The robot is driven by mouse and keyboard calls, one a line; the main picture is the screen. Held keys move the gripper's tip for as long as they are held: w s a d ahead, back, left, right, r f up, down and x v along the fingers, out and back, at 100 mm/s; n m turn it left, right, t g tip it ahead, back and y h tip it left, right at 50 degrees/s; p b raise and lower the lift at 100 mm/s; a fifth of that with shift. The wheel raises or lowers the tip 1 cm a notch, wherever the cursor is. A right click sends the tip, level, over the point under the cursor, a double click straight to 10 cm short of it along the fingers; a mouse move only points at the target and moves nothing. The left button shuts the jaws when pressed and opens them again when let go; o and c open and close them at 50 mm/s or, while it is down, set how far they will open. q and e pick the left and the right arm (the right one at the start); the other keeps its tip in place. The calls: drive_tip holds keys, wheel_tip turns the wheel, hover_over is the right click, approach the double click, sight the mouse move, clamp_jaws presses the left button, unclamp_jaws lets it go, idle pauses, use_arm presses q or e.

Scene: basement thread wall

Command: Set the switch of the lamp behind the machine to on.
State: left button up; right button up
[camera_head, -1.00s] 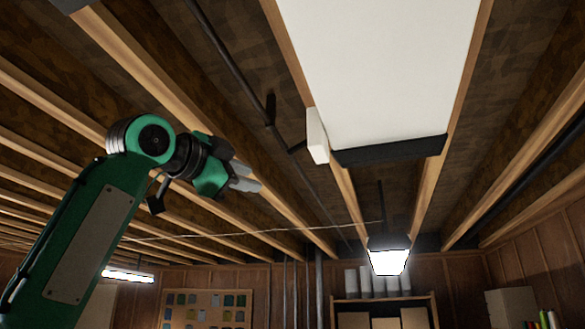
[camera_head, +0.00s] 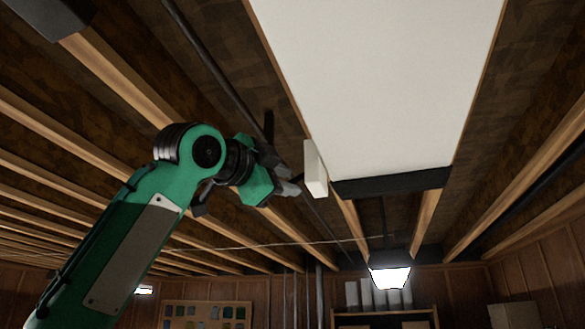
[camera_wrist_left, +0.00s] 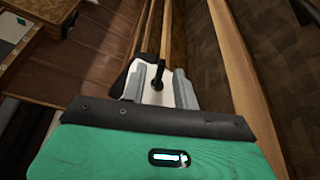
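My left gripper (camera_head: 287,188) reaches up from the left in the head view, just left of a white box (camera_head: 315,168). The box sits at the left edge of a large white ceiling panel (camera_head: 380,80). In the left wrist view the two grey fingers of my gripper (camera_wrist_left: 157,72) stand apart. A black lever (camera_wrist_left: 157,83) with a round end shows between them, in front of the white box (camera_wrist_left: 178,94). I cannot tell whether the fingers touch it. A lit lamp (camera_head: 389,277) hangs farther back. My right gripper is out of view.
Wooden joists (camera_head: 120,80) run along the ceiling, with a dark pipe (camera_head: 210,60) between them. A thin cord (camera_head: 290,245) crosses below. A pegboard (camera_head: 208,311) and a shelf (camera_head: 385,317) stand at the back.

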sight(292, 180)
use_arm(q)
drive_tip(key=shift+p+x, duration=0.5)
drive_tip(key=shift+x, duration=0.85)
drive_tip(key=shift+a, duration=0.1)
clamp_jaws()
drive_tip(key=shift+m, duration=0.3)
drive_tip(key=m, duration=0.1)
drive_tip(key=r+m+g, duration=0.1)
drive_tip(key=m, duration=0.1)
drive_tip(key=shift+a+r+m+y, duration=0.15)
drive_tip(key=shift+m+y, duration=0.15)
drive_tip(key=m, duration=0.2)
drive_tip(key=r+m+g+y, duration=0.1)
drive_tip(key=m, duration=0.1)
drive_tip(key=shift+r+g, duration=0.15)
drive_tip(key=shift+g, duration=0.15)
drive_tip(key=shift+d+r+m+y, duration=0.2)
drive_tip(key=shift+m+y, duration=0.1)
drive_tip(key=shift+m, duration=0.3)
